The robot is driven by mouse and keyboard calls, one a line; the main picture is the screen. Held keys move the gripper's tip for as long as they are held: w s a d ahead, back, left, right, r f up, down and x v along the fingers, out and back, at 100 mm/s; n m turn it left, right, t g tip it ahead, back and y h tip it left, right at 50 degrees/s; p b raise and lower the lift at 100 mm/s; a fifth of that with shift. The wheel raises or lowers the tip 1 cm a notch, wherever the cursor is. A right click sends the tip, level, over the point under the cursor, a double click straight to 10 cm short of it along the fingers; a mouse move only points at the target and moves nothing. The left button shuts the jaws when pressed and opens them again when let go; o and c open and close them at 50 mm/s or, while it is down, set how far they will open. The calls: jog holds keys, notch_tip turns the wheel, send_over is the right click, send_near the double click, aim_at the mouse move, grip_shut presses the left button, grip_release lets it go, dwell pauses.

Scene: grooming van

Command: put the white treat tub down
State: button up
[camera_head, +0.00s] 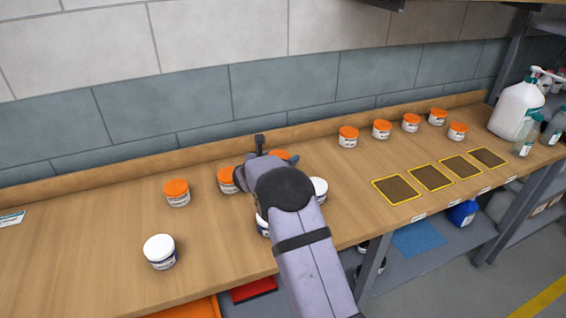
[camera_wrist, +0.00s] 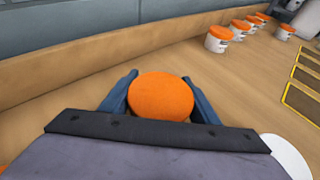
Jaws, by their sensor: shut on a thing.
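In the wrist view my gripper (camera_wrist: 158,82) is shut on an orange-lidded tub (camera_wrist: 161,97), one finger on each side. In the head view the held tub's orange lid (camera_head: 284,155) shows partly behind my gripper; I cannot tell whether its base touches the bench. White-lidded tubs stand on the bench: one at the front left (camera_head: 160,251), one just right of my gripper (camera_head: 319,187), and one mostly hidden by my arm (camera_head: 262,226). The one on the right also shows at the wrist view's lower right (camera_wrist: 288,155). No white-lidded tub shows in my fingers.
Orange-lidded tubs stand left of my gripper (camera_head: 177,192) and close beside it (camera_head: 228,181). Several more (camera_head: 381,129) stand at the back right. Yellow-edged dark squares (camera_head: 431,178) on the bench are empty. A white pump jug (camera_head: 516,110) and bottles stand at the far right.

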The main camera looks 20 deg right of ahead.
jog(key=shift+f, duration=1)
jog(key=shift+f, duration=0.15)
jog(key=o, duration=1.2)
jog(key=shift+r, duration=0.2)
jog(key=shift+s+a, duration=0.15)
jog(key=shift+a, duration=0.1)
jog(key=b+v, duration=0.2)
jog(key=v, duration=0.9)
jog(key=shift+s+a, duration=0.1)
jog(key=shift+s, duration=0.15)
